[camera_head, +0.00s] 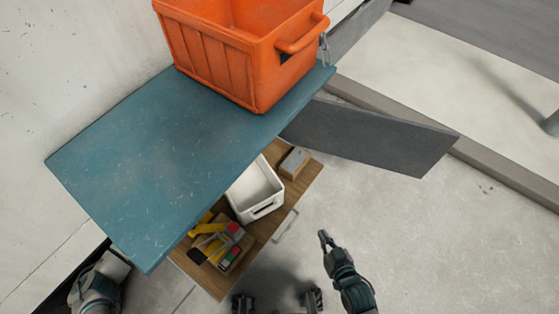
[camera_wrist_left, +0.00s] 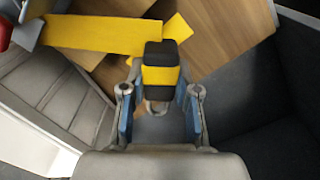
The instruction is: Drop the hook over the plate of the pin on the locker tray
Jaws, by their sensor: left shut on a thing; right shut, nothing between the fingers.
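In the left wrist view my left gripper (camera_wrist_left: 159,98) is shut on a black-and-yellow piece (camera_wrist_left: 160,75), which sits between the blue finger pads. A small greyish curved part shows below it; I cannot tell whether this is the hook. A flat yellow piece (camera_wrist_left: 105,36) lies just beyond, over wood. In the head view the wooden tray (camera_head: 310,181) sticks out below the teal top, and my left gripper is hidden. My right gripper (camera_head: 324,240) is shut and empty, over the floor right of the tray. I cannot make out the pin or its plate.
An orange crate (camera_head: 215,65) stands on the teal top (camera_head: 150,150). A grey door panel (camera_head: 380,138) stands open at right. The tray holds a white bin (camera_head: 263,208), a grey-brown block (camera_head: 295,162) and several coloured tools (camera_head: 208,229). The floor at right is clear.

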